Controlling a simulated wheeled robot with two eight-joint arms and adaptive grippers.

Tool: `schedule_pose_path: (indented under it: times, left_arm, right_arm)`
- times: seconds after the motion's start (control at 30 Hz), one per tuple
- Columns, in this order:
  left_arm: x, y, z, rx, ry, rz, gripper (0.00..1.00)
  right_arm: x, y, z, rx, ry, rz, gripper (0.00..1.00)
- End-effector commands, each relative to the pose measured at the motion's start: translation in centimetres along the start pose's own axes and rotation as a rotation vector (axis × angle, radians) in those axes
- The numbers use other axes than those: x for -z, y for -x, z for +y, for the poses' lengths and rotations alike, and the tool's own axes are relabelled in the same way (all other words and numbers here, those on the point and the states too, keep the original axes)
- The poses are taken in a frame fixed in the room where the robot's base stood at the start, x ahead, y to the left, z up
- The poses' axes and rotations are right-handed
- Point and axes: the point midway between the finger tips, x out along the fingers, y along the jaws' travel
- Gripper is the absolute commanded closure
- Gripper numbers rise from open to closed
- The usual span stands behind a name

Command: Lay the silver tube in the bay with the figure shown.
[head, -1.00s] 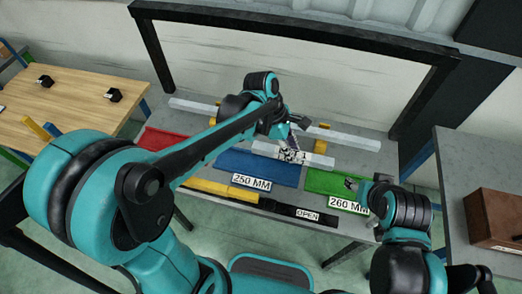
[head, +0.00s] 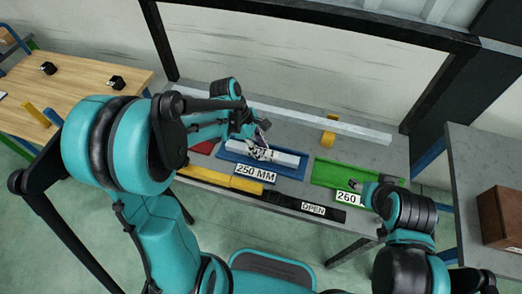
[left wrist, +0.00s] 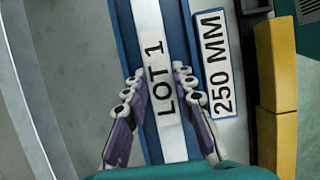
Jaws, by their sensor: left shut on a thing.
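The silver tube with a "LOT 1" label (left wrist: 159,75) is between the fingers of my left gripper (left wrist: 155,88) in the left wrist view. My left gripper (head: 260,150) is shut on the tube in the head view. The tube (head: 287,158) lines up lengthwise with the blue bay (head: 292,173), within its side walls. I cannot tell whether it rests on the bay floor. A "250 MM" plate (head: 255,174) is on the bay's front. My right gripper (head: 368,188) is by the green bay's front right; its jaw state is unclear.
The green bay (head: 335,173), marked "260", looks empty at the right. A red bay (head: 205,148) is partly hidden by my left arm. Another long silver bar (head: 355,127) lies behind, by a yellow block (head: 329,132). A black strip marked "OPEN" (head: 335,215) runs along the front.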

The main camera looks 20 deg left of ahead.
Motion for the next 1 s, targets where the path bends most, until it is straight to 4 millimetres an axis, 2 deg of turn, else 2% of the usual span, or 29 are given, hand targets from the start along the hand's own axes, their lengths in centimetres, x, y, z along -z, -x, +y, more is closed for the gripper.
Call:
schedule_pose_path:
  times: [0.37,0.4,0.43,0.47,0.83,1.0]
  left_arm:
    - [0.2,-0.5,0.0,0.000,0.000,-0.001,1.00]
    - [0.1,-0.4,0.0,0.000,0.000,0.000,0.64]
    - [0.1,-0.4,0.0,0.000,0.000,0.000,0.56]
    - [0.1,-0.4,0.0,0.000,0.000,0.000,0.54]
    - [-0.1,0.1,0.0,0.000,0.000,0.000,0.54]
    - [-0.1,3.0,0.0,-0.001,0.003,0.000,0.54]
  right_arm:
    - [-0.2,-0.3,0.0,0.000,0.000,0.000,0.50]
    - [-0.2,-0.2,0.0,0.000,0.000,0.000,0.50]
    - [-0.2,-0.2,0.0,0.000,0.000,0.000,0.50]
    - [-0.1,-0.2,0.0,0.000,0.000,0.000,0.50]
    - [0.1,0.2,0.0,0.000,0.000,0.000,0.50]
    - [0.7,1.0,0.0,0.000,0.000,0.000,0.50]
